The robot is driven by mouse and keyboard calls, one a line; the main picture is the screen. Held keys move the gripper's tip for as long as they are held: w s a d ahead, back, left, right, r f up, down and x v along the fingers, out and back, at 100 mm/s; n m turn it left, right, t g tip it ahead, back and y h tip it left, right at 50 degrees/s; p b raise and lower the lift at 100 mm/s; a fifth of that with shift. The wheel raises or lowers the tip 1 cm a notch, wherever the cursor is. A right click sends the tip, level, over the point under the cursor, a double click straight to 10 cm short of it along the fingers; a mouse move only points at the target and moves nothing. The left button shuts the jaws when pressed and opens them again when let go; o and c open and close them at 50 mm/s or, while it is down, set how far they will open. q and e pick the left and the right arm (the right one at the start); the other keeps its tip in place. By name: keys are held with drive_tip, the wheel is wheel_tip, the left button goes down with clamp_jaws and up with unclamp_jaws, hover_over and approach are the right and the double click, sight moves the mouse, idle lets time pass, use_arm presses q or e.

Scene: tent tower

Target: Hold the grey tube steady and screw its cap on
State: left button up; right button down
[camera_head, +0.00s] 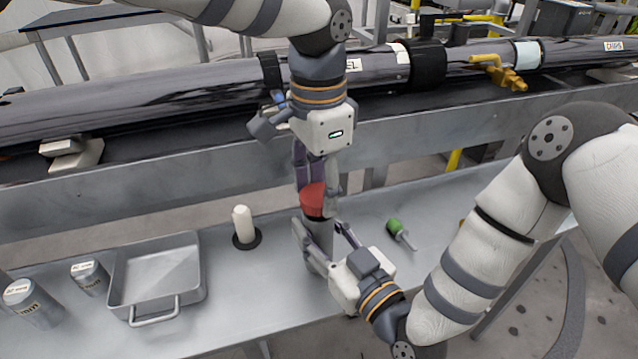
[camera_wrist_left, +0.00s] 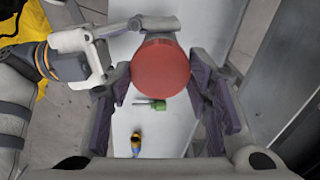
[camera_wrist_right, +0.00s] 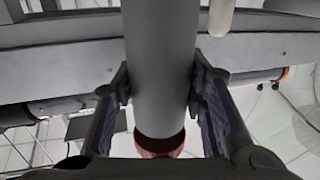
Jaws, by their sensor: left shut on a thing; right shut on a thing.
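The grey tube (camera_wrist_right: 160,60) stands roughly upright over the front table, and its lower part (camera_head: 318,264) shows in the head view. My right gripper (camera_head: 318,236) is shut around the tube from the near right side. The red cap (camera_head: 313,200) is at the tube's upper end. The cap also shows as a round red disc in the left wrist view (camera_wrist_left: 160,67). My left gripper (camera_head: 317,188) points down from above and is shut on the cap's sides. The joint is mostly hidden by the fingers, so I cannot tell how far the cap is threaded.
A metal tray (camera_head: 115,290), grey labelled cans (camera_head: 35,305) and a white cylinder on a black ring (camera_head: 243,226) stand left. A green-handled tool (camera_head: 395,228) lies right of the tube. A large dark pipe (camera_head: 190,105) on a metal beam runs behind.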

sight(319, 240)
use_arm(q)
drive_tip(key=shift+f, duration=0.9)
drive_tip(key=shift+f, duration=0.55)
